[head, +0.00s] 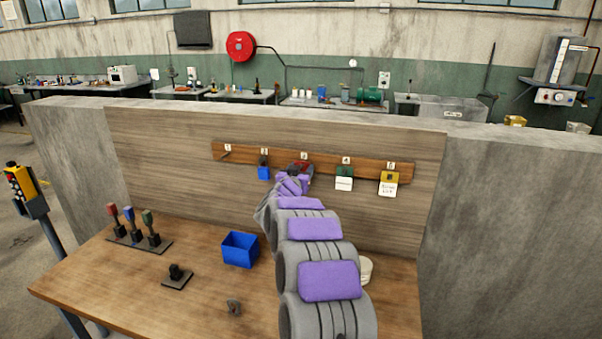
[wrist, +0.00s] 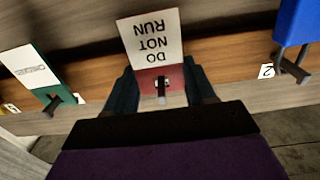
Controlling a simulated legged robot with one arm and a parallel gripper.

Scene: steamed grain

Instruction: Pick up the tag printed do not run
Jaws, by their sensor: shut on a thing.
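The tag printed do not run (wrist: 153,38) shows in the wrist view, upside down, with a white lower part and a red top. The red top sits between the two fingers of my gripper (wrist: 162,90), which is shut on it. A dark hook or peg shows in front of the red part; I cannot tell whether the tag still hangs on it. In the head view the red part (head: 302,167) shows just beyond my gripper (head: 296,172) at the wooden rail, and my arm hides most of the tag.
The wooden rail (head: 225,152) has numbered hooks. A blue tag (head: 263,172) hangs left, a green and white tag (head: 344,178) and a yellow and white tag (head: 389,184) right. Below on the table are a blue bin (head: 240,249) and a rack of coloured handles (head: 138,243).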

